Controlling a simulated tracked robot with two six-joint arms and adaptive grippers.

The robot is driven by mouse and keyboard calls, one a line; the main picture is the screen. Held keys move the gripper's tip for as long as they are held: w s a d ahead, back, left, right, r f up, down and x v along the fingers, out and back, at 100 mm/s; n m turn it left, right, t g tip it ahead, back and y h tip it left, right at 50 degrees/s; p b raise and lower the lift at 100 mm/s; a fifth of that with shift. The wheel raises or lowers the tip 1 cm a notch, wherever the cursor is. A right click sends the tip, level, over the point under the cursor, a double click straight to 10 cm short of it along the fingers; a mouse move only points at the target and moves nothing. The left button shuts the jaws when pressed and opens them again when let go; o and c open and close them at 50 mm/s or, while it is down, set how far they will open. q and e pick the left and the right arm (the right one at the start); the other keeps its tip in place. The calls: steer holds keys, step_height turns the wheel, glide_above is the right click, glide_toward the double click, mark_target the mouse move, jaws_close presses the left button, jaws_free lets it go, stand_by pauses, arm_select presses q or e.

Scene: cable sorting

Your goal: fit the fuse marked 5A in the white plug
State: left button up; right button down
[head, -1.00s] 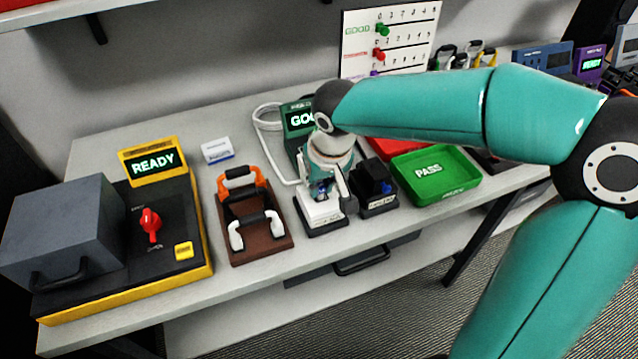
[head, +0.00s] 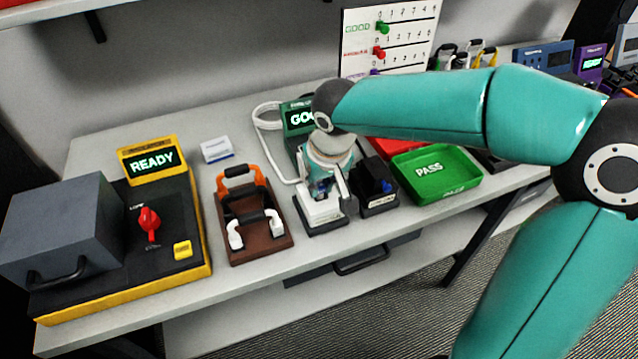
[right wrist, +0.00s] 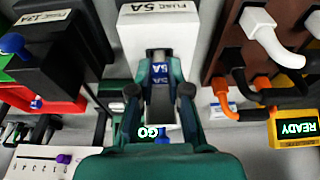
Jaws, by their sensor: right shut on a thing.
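The head view shows the gripper (head: 325,195) pointing down over the plug. The fingers partly hide the fuse and the spot below it, so I cannot tell whether it is seated. My left gripper is not in view.
A black block (head: 376,185) labelled FUSE 13A stands close beside the plug. A brown rack (head: 262,250) with orange and white handles is on the other side. A green PASS tray (head: 465,187) and a yellow-edged READY station (head: 205,262) stand farther out. A white cable (head: 257,125) loops behind.

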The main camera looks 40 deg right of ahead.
steer(key=shift+c, duration=2.4)
jaws_free()
steer(key=shift+r, duration=0.1)
steer(key=shift+r+p, duration=3.1)
steer(key=shift+r, duration=0.85)
